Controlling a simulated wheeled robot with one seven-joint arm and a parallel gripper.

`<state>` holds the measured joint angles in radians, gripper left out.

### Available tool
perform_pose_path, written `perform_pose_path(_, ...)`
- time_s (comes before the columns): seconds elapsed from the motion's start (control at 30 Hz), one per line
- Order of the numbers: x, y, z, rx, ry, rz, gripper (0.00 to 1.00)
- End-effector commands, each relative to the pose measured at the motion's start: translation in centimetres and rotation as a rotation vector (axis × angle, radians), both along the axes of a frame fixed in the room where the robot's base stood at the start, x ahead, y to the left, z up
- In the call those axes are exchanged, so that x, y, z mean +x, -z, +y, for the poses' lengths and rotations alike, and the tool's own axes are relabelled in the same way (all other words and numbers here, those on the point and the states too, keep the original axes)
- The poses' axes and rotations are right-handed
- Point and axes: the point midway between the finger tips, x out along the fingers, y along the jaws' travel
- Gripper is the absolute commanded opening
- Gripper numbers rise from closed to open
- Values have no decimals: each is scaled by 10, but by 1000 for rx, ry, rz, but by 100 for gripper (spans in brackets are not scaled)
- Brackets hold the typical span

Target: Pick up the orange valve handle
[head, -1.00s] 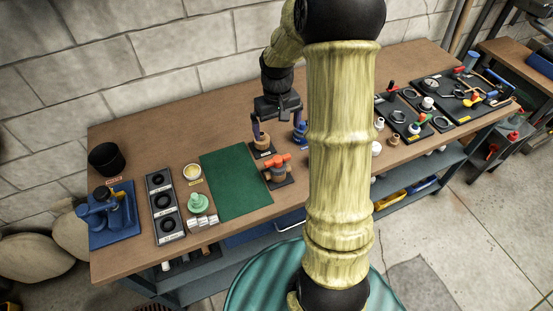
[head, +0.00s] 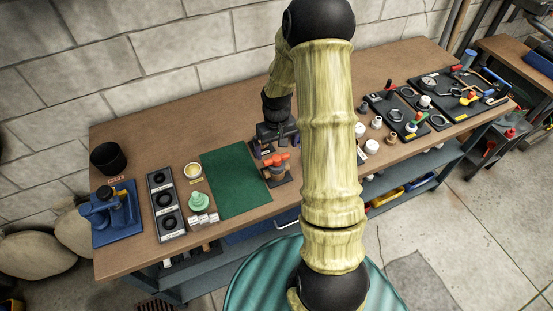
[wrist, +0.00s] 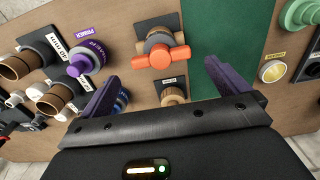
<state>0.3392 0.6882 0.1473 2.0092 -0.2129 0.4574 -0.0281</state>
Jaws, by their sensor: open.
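The orange valve handle (head: 274,161) sits on top of a tan valve body on a small dark base, just right of the green mat. In the wrist view the orange handle (wrist: 159,57) lies ahead of the jaws, roughly between their lines and apart from them. My gripper (wrist: 165,82) is open and empty, with its two purple fingers spread. In the head view my gripper (head: 268,153) is close behind the valve on its far side. The fingertips are partly hidden there.
The green mat (head: 236,182) is bare. A purple-capped primer can (wrist: 88,57) and brown pipe fittings (wrist: 38,52) stand left of the valve in the wrist view. A small brown fitting (wrist: 173,96) is between the jaws' lines. Black trays (head: 400,113) with parts lie at right.

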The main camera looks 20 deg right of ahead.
Motion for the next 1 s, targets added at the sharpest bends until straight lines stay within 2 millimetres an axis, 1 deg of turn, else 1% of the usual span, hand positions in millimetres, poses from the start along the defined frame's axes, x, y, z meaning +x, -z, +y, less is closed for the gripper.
perform_pose_path(0.17,-1,17,1,1,-1,5,100)
perform_pose_path(0.3,-1,35,1,1,-1,5,100)
perform_pose_path(0.4,-1,44,1,0,-1,3,100)
perform_pose_path(0.53,-1,47,1,0,-1,1,100)
perform_pose_path(0.97,-1,47,1,0,-1,1,100)
perform_pose_path(1.0,-1,47,1,0,-1,1,96)
